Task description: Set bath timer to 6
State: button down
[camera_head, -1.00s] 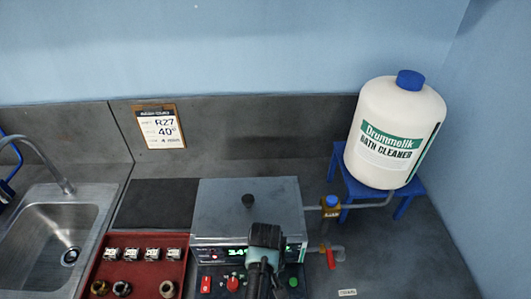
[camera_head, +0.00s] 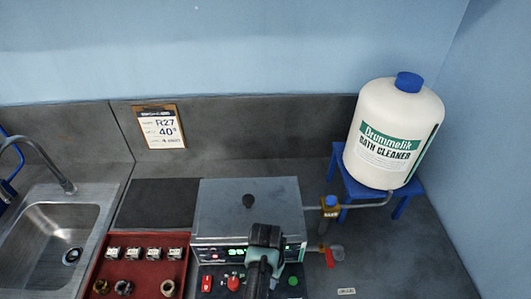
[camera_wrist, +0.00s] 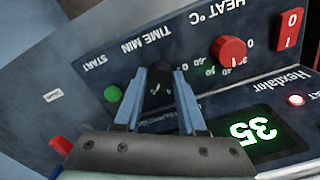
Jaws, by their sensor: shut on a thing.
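The bath unit (camera_head: 247,208) is a grey box with a lid and a dark control panel. In the wrist view the panel appears upside down. The dark knob (camera_wrist: 158,92) under the "TIME MIN" label is the timer. My gripper (camera_wrist: 159,74) is shut on this knob, one finger on each side. The knob's pointer and part of its scale are hidden. The lit green display (camera_wrist: 253,133) shows digits beside it. In the head view my gripper (camera_head: 264,238) covers the timer knob.
The red heat knob (camera_wrist: 229,51), red power switch (camera_wrist: 288,30) and green start button (camera_wrist: 112,93) lie close to the timer. A red tray (camera_head: 139,270) with small parts stands left of the unit. A cleaner bottle (camera_head: 392,135) stands on a blue stand (camera_head: 406,190) at right.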

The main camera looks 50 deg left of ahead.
jog(key=shift+m, duration=0.3)
jog(key=shift+c, duration=2.4)
grip_release()
notch_tip(320, 180, up, 13)
jog(key=b, duration=0.2)
